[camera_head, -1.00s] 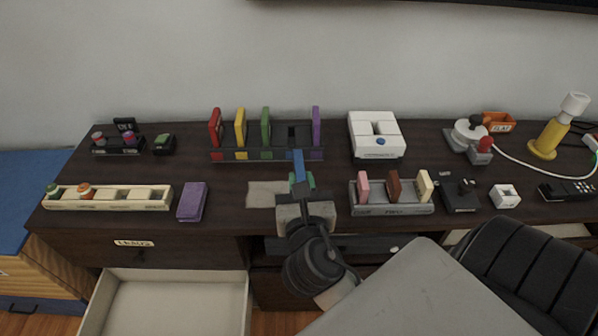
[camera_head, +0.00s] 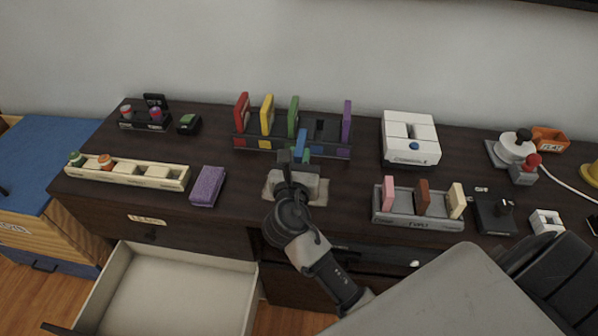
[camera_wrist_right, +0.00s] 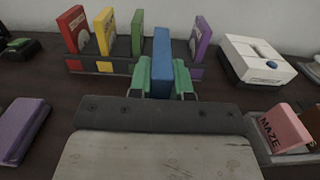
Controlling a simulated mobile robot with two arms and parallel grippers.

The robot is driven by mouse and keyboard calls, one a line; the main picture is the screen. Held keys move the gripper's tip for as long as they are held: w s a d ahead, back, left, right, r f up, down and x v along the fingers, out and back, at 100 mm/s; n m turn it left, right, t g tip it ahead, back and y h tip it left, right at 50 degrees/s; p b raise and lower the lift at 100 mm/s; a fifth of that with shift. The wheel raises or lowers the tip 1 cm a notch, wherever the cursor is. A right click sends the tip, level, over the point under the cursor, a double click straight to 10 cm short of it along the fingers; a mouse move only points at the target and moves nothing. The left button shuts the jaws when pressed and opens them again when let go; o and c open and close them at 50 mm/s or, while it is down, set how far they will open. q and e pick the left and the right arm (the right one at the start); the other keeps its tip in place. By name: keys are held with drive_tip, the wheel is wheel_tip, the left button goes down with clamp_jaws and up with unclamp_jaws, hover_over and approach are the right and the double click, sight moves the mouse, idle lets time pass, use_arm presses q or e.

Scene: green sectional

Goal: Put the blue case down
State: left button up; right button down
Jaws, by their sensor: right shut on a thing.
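My right gripper (camera_head: 301,156) is shut on the blue case (camera_head: 302,143). In the right wrist view the case (camera_wrist_right: 161,62) stands upright between the two green fingers (camera_wrist_right: 161,80). The rack (camera_head: 290,147) at the back of the desk holds red (camera_head: 242,112), yellow (camera_head: 267,114), green (camera_head: 293,116) and purple (camera_head: 346,121) cases. An empty stretch lies between green and purple. The blue case is at the rack's front, near this gap. I cannot tell whether it touches the rack; its lower part is hidden by the fingers. My left gripper is not in view.
A white box (camera_head: 410,140) stands right of the rack. A grey rack (camera_head: 418,221) with pink, brown and cream cases is at front right. A purple block (camera_head: 207,186) and cream tray (camera_head: 128,172) lie left. A drawer (camera_head: 172,290) is open below.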

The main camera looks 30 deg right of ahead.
drive_tip(key=shift+f+b, duration=0.55)
drive_tip(key=shift+f, duration=1.45)
drive_tip(key=shift+f, duration=0.1)
drive_tip(key=c, duration=1.1)
unclamp_jaws()
drive_tip(key=shift+f, duration=0.1)
drive_tip(key=shift+o, duration=0.2)
drive_tip(key=shift+s+r, duration=0.1)
drive_tip(key=shift+r, duration=0.1)
drive_tip(key=v, duration=1.2)
drive_tip(key=shift+f, duration=0.1)
